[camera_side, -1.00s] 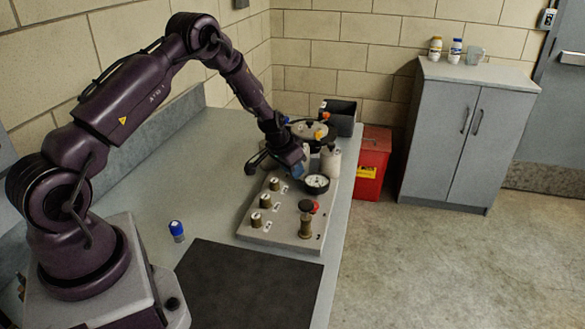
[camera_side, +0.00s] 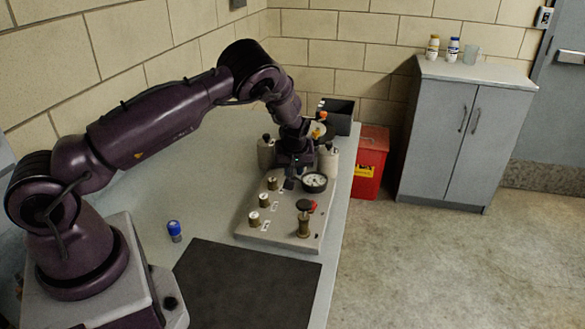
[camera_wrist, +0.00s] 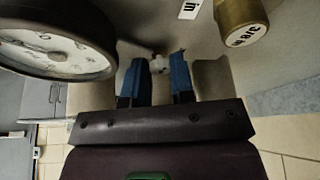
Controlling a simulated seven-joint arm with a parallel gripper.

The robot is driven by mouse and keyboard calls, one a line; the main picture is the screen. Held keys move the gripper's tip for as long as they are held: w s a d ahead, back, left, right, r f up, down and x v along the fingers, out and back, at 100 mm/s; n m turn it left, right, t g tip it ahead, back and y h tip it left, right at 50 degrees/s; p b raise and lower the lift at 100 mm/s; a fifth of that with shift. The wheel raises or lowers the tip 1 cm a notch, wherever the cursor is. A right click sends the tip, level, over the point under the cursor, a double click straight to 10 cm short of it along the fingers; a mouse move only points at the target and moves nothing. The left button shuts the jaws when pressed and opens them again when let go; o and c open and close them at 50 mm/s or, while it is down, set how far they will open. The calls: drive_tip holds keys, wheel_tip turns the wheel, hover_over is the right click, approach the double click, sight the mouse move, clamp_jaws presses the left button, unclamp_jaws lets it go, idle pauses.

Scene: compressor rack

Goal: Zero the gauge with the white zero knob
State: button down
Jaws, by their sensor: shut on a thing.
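The gauge (camera_side: 314,181) is a round dial with a black rim and white face on the grey panel (camera_side: 290,236). It also fills the upper left of the wrist view (camera_wrist: 50,48), its face seen at a steep slant. My gripper (camera_side: 289,183) is low over the panel, just left of the gauge. In the wrist view my gripper's two blue fingertips (camera_wrist: 161,70) close on the small white zero knob (camera_wrist: 158,64), partly hidden between them. The knob cannot be made out in the side view.
Several brass fittings with white tops (camera_side: 264,200) line the panel's left side. A brass valve with a red and black top (camera_side: 304,218) stands at its front. Pale bottles (camera_side: 328,162) stand behind the gauge. A blue-capped vial (camera_side: 175,231) and a dark mat (camera_side: 245,290) lie nearer.

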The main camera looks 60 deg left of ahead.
drive_tip(key=n+g, duration=0.1)
drive_tip(key=n, duration=0.4)
drive_tip(key=shift+w+g, duration=0.2)
drive_tip(key=shift+g, duration=0.2)
idle(0.4)
drive_tip(key=c, duration=1.2)
unclamp_jaws()
drive_tip(key=shift+c, duration=0.2)
drive_tip(key=v, duration=1.3)
drive_tip(key=shift+d+y, duration=0.3)
drive_tip(key=shift+w+f, duration=0.1)
drive_tip(key=shift+f, duration=0.05)
